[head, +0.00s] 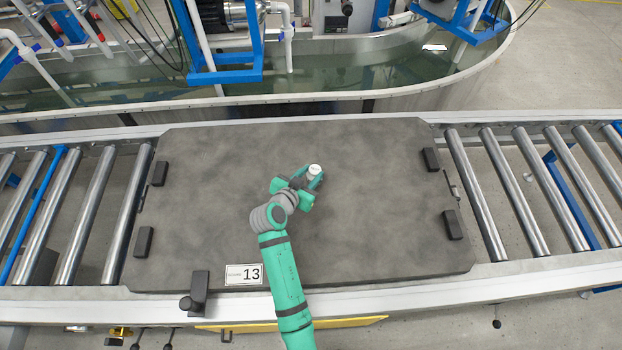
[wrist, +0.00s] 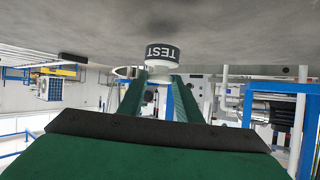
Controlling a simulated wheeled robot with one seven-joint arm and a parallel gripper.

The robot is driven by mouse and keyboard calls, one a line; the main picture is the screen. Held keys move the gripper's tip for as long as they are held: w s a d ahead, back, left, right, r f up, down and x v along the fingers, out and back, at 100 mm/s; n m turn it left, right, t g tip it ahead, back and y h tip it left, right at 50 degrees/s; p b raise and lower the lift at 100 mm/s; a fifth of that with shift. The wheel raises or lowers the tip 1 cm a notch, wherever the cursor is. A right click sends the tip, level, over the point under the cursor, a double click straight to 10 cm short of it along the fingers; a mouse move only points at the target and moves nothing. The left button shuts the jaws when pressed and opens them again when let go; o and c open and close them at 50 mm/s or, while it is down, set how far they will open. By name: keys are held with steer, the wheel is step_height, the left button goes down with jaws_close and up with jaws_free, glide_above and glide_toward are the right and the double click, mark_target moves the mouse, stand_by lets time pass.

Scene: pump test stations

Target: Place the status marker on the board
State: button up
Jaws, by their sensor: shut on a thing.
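The status marker (head: 314,170) is a small round piece with a white top. In the wrist view the marker (wrist: 161,53) shows a dark band with the word TEST, upside down in the picture. My gripper (head: 311,179) is shut on the marker, with one green finger on each side of it. The board (head: 220,170) is a large dark grey plate lying on the roller conveyor. The marker is over the middle of the board. I cannot tell whether it touches the surface.
A label reading 13 (head: 244,274) is at the board's front left edge. Small black blocks (head: 159,173) stand near the board's left and right edges. Rollers (head: 514,190) flank the board. A water tank (head: 330,65) lies behind. Most of the board is bare.

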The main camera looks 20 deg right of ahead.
mark_target(312, 178)
steer(key=shift+f, duration=1.55)
steer(key=shift+f, duration=0.15)
steer(key=o, duration=1.1)
